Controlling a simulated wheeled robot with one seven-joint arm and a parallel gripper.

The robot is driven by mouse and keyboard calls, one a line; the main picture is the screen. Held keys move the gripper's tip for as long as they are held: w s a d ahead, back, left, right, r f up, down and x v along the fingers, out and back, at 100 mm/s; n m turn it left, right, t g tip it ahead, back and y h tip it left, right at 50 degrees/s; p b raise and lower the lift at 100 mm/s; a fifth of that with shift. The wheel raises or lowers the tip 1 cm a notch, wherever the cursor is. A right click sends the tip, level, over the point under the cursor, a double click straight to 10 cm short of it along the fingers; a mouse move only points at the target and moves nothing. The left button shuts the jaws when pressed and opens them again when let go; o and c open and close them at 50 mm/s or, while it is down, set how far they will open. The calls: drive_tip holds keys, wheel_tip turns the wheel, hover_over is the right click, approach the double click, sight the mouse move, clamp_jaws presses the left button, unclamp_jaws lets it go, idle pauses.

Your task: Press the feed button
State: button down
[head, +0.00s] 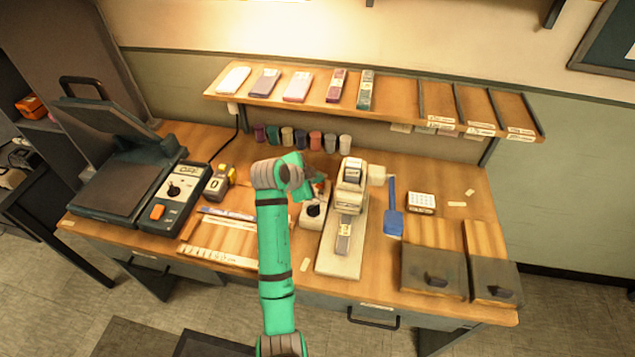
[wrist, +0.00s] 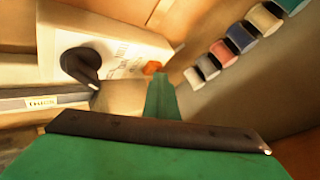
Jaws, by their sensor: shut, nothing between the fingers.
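A small pale control box (head: 312,215) stands mid-table beside the labelling machine (head: 350,185). In the wrist view the box (wrist: 120,42) shows a black knob (wrist: 82,62) and an orange button (wrist: 153,67) near its edge; its printed lettering is too blurred to read. My gripper (head: 314,186) is shut and empty, over the back of this box. In the wrist view its green tip (wrist: 160,92) is just below the orange button in the picture; I cannot tell whether they touch. In the head view my gripper partly hides the button.
A heat press (head: 115,175) and its control panel (head: 175,195), with another orange button, stand at the left. Several thread spools (head: 300,138) line the back. A blue scoop (head: 393,210) and grey-fronted wooden bins (head: 435,270) are at the right. A shelf (head: 390,98) hangs above.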

drive_tip(key=shift+s+d, duration=0.1)
drive_tip(key=shift+d, duration=0.2)
drive_tip(key=shift+a, duration=0.25)
drive_tip(key=shift+a+r, duration=0.3)
drive_tip(key=shift+r, duration=0.6)
drive_tip(key=shift+w+d, duration=0.1)
drive_tip(key=shift+w, duration=0.1)
